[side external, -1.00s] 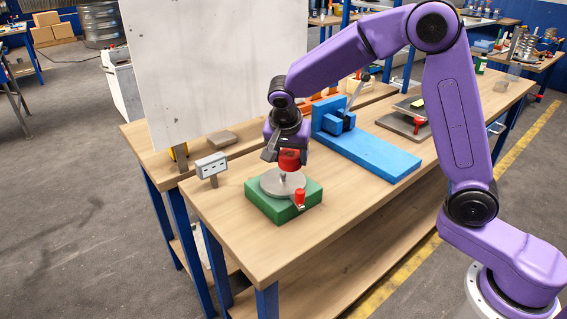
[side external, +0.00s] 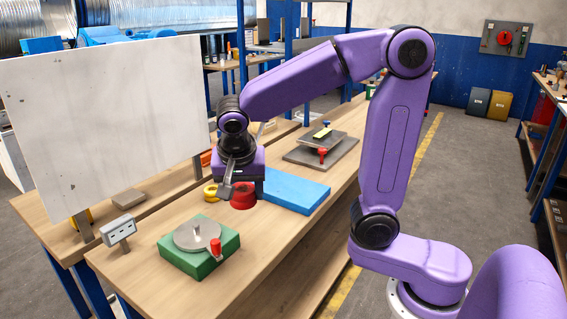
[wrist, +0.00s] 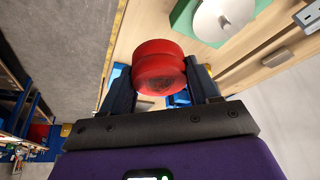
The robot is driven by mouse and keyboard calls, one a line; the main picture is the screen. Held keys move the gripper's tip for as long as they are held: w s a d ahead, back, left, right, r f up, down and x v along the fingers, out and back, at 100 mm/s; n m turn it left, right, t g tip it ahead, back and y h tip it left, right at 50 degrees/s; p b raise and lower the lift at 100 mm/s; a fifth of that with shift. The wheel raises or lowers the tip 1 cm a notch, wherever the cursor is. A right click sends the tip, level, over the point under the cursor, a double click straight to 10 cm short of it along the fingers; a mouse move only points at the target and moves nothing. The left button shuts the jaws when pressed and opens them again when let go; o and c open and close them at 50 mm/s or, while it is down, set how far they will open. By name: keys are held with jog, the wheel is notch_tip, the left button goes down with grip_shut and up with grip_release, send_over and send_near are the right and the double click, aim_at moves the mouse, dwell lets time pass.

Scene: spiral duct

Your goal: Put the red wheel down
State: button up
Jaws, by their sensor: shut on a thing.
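My gripper (side external: 241,184) is shut on the red wheel (side external: 243,197), pointing down over the wooden bench. In the wrist view the round, thick red wheel (wrist: 160,68) sits between the two dark fingers of my gripper (wrist: 161,82). The green base (side external: 225,248) with a grey disc (side external: 197,234), a short central post and a red knob (side external: 215,247) stands nearer the bench's front left, apart from the wheel. Whether the wheel's underside touches the bench is not clear.
A blue plate (side external: 295,196) lies just right of the wheel, and a small yellow part (side external: 211,191) lies to its left. A grey socket box (side external: 118,229) stands left of the green base. A large white panel (side external: 105,110) stands at the left. Bare bench (side external: 262,237) shows in front of the wheel.

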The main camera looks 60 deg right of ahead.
jog(key=s+d+f+m+g+h, duration=0.1)
jog(key=s+d+f+m, duration=0.25)
jog(key=d, duration=0.35)
jog(key=s+d+f+m+g, duration=0.1)
jog(key=s+d+f+m, duration=0.15)
jog(key=s+d, duration=0.35)
send_over(275, 221)
jog(key=s+a, duration=0.1)
jog(key=a, duration=0.1)
jog(key=shift+n, duration=0.4)
notch_tip(275, 221, down, 9)
jog(key=shift+d+f, duration=0.1)
jog(key=shift+d, duration=0.05)
jog(key=shift+w+d+f, duration=0.1)
jog(key=shift+w+f, duration=0.2)
jog(key=shift+f, duration=1.6)
jog(key=shift+f, duration=0.1)
jog(key=o, duration=1.2)
jog(key=shift+o, duration=0.2)
